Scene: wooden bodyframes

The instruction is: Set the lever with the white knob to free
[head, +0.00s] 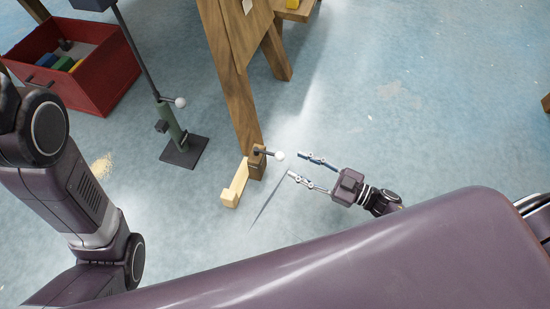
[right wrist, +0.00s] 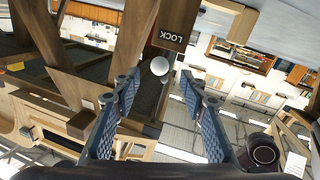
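The lever (head: 266,153) is a short dark rod with a white knob (head: 280,156), low on the foot of a wooden frame. My right gripper (head: 295,165) is open and empty. Its fingertips are just right of the knob, apart from it in the head view. In the right wrist view the white knob (right wrist: 160,66) shows ahead, between the two spread fingers (right wrist: 157,85). A dark "LOCK" label (right wrist: 171,38) appears upside down just above the knob there. No "free" label is readable.
A green stand (head: 172,130) with another white knob (head: 180,102) stands left of the frame. A red crate (head: 105,75) with coloured blocks is farther left. A pale wooden foot (head: 236,185) juts forward from the frame. The floor right of my right gripper is clear.

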